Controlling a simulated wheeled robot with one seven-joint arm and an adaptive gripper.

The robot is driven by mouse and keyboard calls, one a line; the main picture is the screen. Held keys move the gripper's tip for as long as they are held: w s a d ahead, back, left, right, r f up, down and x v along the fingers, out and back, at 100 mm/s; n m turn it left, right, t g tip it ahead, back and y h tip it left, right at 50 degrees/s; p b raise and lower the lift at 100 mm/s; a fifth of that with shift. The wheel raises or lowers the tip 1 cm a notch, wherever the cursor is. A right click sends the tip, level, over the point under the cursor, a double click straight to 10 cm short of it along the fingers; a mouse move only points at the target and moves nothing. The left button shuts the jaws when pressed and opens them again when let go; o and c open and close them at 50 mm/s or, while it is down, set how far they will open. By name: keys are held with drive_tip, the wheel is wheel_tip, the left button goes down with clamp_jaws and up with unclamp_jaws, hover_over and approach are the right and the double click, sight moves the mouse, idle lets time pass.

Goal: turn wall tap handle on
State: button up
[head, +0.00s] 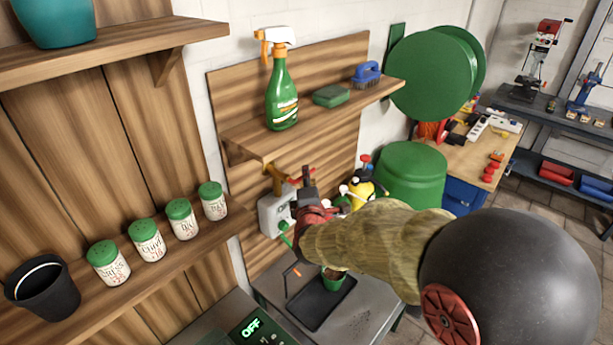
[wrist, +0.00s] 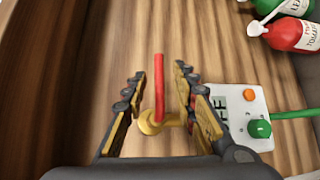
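The tap's red handle (wrist: 159,88) stands in the wrist view as a thin bar rising from a brass body (wrist: 158,122) on the wooden wall panel. My gripper (wrist: 160,73) is open, with one finger on each side of the handle. Gaps show between the handle and both fingers, so I see no contact. In the head view the brass tap (head: 274,172) sits under the wooden shelf, and my gripper (head: 307,183) is beside it, partly hiding the handle.
A grey control box (wrist: 238,115) with a green knob and hose is close right of the tap. The shelf (head: 310,100) above carries a spray bottle (head: 282,95), sponge and brush. A black tray (head: 318,305) with a small pot lies below. Bottles (wrist: 290,30) stand nearby.

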drive_tip(key=shift+w+f, duration=0.15)
drive_tip(key=shift+w, duration=1.1)
drive_tip(key=shift+c, duration=1.1)
clamp_jaws()
